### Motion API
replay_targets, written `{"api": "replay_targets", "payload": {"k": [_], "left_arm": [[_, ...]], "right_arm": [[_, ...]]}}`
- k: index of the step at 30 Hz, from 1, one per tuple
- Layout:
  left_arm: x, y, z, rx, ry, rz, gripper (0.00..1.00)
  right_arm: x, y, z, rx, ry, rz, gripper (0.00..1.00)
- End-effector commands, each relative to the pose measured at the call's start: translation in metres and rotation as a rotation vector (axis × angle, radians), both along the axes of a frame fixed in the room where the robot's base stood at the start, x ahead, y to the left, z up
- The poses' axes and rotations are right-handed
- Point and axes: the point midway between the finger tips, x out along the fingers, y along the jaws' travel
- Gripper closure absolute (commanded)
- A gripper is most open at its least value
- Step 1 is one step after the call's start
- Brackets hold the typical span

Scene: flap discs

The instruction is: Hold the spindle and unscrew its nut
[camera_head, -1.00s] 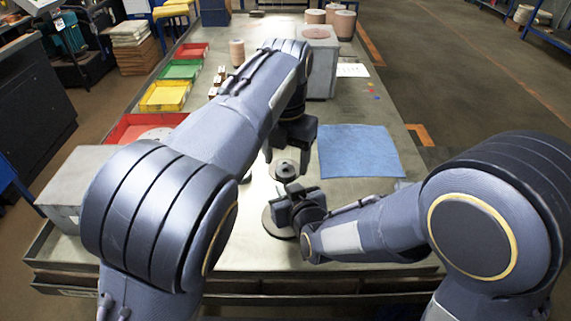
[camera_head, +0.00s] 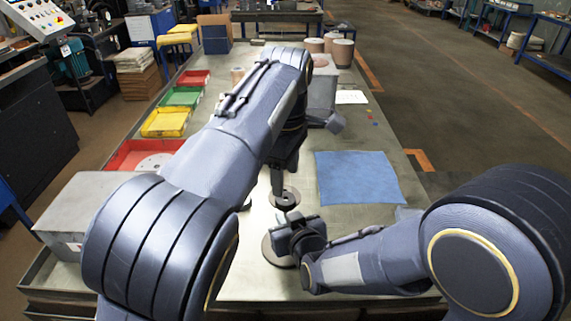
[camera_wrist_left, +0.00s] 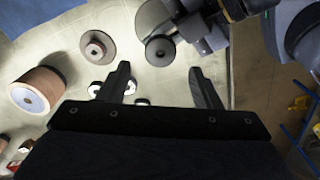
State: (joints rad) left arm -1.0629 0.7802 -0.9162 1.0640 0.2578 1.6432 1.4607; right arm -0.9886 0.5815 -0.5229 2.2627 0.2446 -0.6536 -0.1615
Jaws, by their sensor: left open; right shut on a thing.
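The spindle stands at the front middle of the bench, with a brown disc (camera_head: 274,254) low on it. In the left wrist view its round grey top with a dark centre (camera_wrist_left: 160,50) shows, probably the nut; in the head view my right gripper mostly hides it. My right gripper (camera_head: 290,236) is shut on the spindle from the right. My left gripper (camera_head: 281,192) is open and empty, above the bench and behind the spindle. In the left wrist view its two fingers (camera_wrist_left: 158,82) stand wide apart, with the spindle top beyond them.
A small disc with a raised hub (camera_head: 291,199) lies behind the spindle. A blue cloth (camera_head: 357,178) lies to the right. Red, green and yellow trays (camera_head: 166,122) line the left edge, and a grey box (camera_head: 82,205) stands front left. A brown roll (camera_wrist_left: 36,90) shows in the left wrist view.

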Motion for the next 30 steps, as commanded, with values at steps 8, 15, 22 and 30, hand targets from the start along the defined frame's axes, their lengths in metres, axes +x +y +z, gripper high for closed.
{"api": "replay_targets", "payload": {"k": [8, 15, 22, 30], "left_arm": [[0.0, 0.0, 0.008, 0.0, -0.002, -0.731, 0.42], [0.0, 0.0, 0.015, 0.0, -0.002, -1.274, 0.42], [0.0, 0.0, 0.017, 0.0, 0.0, -1.532, 0.42], [-0.001, 0.0, -0.01, 0.0, 0.004, -1.567, 0.42]], "right_arm": [[0.0, 0.0, 0.0, 0.0, 0.001, 0.0, 1.0], [0.0, 0.0, 0.0, 0.0, 0.001, 0.0, 1.0], [0.0, 0.0, 0.0, 0.0, 0.001, 0.0, 1.0], [0.0, 0.0, 0.0, 0.0, 0.001, 0.0, 1.0]]}}
